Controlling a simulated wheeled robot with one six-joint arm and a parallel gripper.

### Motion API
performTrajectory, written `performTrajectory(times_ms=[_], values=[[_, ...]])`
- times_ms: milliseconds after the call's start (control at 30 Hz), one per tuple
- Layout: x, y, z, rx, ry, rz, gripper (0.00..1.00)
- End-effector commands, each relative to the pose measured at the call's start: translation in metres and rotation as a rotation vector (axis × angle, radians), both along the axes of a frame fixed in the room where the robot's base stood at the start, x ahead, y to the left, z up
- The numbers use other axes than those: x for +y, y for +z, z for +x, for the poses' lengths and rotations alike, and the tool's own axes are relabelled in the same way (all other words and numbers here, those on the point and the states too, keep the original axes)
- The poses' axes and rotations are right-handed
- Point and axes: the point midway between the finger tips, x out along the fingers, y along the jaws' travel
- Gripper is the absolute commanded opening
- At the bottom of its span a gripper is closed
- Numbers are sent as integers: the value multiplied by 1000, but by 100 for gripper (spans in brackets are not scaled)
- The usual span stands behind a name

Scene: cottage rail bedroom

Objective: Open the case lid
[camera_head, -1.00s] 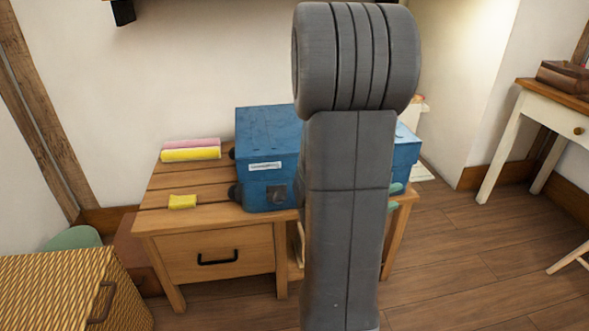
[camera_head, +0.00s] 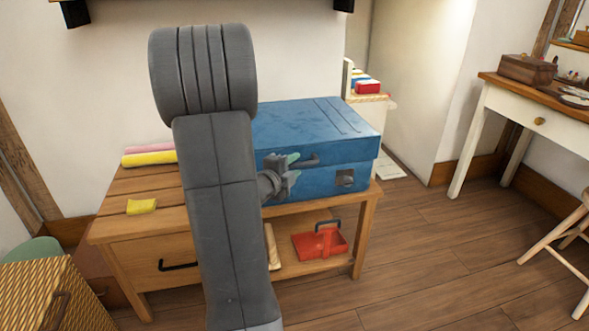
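The blue case (camera_head: 318,135) lies on the right part of the low wooden bench. Its lid looks shut, with a seam across the front, a dark handle near the middle and a square latch at the right. My arm hides the case's left part. My gripper (camera_head: 291,170) is at the case's front face, beside the handle, with its pale green fingertips close to it. Whether the fingers touch the case, and whether they are open or shut, I cannot tell.
The wooden bench (camera_head: 120,225) holds a yellow block (camera_head: 142,206) and pink and yellow rolls at its left. A wicker basket (camera_head: 30,295) stands at the front left. The floor at the right is clear up to a stool.

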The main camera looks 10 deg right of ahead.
Motion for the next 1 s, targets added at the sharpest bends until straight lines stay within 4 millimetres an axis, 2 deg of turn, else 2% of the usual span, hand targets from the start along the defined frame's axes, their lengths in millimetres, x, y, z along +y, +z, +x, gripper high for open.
performTrajectory(times_ms=[100, 400, 467, 600, 1000], values=[[-6, -1, 5, -1, -2, 0, 36], [-7, -1, 7, 0, -1, 0, 36], [-7, -1, 7, 0, -1, 0, 26], [-7, -1, 6, 0, -1, 0, 0], [-7, 6, 5, 9, 0, -1, 0]])
